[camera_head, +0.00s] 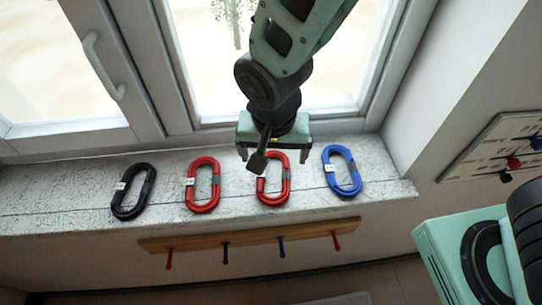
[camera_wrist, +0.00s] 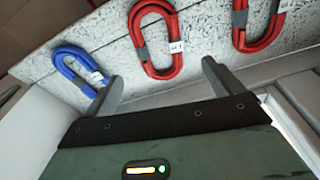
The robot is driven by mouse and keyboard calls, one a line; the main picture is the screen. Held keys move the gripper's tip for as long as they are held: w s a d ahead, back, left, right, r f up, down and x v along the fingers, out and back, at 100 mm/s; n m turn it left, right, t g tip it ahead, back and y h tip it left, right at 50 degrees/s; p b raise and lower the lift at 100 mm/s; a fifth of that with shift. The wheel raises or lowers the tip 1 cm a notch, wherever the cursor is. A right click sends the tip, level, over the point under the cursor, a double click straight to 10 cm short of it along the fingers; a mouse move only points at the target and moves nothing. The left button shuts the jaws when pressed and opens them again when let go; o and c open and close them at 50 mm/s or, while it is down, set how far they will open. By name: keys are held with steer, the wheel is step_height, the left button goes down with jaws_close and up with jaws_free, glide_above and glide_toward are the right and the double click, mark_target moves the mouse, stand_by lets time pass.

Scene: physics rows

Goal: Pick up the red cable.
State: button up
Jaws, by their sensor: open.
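Two looped red cables lie flat on the stone window sill. The right red cable (camera_head: 273,201) shows at the centre of the wrist view (camera_wrist: 176,64); the left red cable (camera_head: 203,209) is at the right of the wrist view (camera_wrist: 240,38). Each has a grey band and a white tag. My gripper (camera_head: 272,156) is open and empty, over the back part of the right red cable. In the wrist view, its fingers (camera_wrist: 162,72) are spread either side of that loop's near end, apart from it. In the head view, my gripper hides part of that cable's far end.
A blue cable (camera_head: 357,176) lies right of the red ones, a black cable (camera_head: 117,206) left. The window frame (camera_head: 170,75) rises behind the sill (camera_head: 75,212). A wooden rail (camera_head: 205,241) with coloured hooks is below the sill. A board (camera_head: 492,150) hangs on the right wall.

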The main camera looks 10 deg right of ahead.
mark_target(273, 178)
steer(key=shift+w+f+p, duration=0.1)
steer(key=shift+f+p, duration=0.65)
steer(key=shift+f, duration=2.55)
steer(key=c, duration=1.1)
